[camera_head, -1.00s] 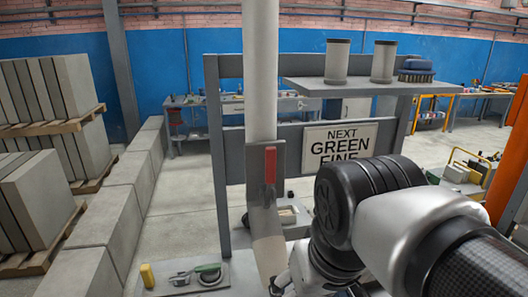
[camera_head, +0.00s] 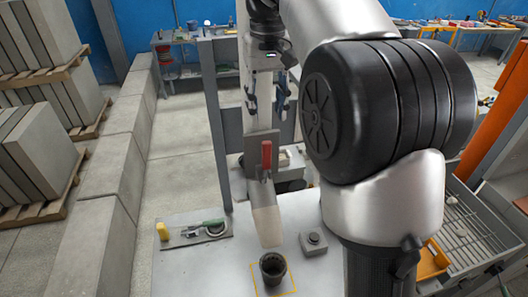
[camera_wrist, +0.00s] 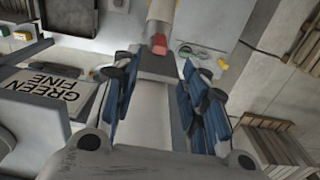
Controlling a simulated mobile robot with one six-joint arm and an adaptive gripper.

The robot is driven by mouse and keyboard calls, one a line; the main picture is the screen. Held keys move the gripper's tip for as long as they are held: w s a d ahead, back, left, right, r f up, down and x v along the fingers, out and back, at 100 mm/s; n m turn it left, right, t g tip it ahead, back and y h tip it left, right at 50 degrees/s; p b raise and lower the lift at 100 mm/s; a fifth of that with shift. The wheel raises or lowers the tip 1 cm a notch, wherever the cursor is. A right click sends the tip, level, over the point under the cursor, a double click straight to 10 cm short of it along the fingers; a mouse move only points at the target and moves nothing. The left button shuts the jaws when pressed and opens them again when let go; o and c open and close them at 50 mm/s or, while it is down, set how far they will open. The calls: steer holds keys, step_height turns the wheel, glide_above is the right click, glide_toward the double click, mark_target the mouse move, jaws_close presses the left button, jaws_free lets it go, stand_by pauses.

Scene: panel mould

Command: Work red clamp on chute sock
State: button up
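The red clamp (camera_head: 266,155) is a small upright red lever on a grey plate at the bottom of the chute. In the wrist view the red clamp (camera_wrist: 159,43) shows beyond my fingertips. My gripper (camera_head: 267,98) points down above the clamp, fingers wide apart. In the wrist view my gripper (camera_wrist: 157,72) has blue-padded fingers on both sides of the grey chute part, apparently not gripping it.
A dark cup (camera_head: 272,268) stands under the sock inside a yellow outline on the pale table (camera_head: 215,265). A small grey button box (camera_head: 314,242) is to its right. A grey post (camera_head: 213,125) stands left of the chute.

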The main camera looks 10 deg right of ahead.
mark_target(266, 165)
step_height(266, 165, down, 15)
steer(key=shift+f+b, duration=0.15)
steer(key=shift+b, duration=1.1)
jaws_close()
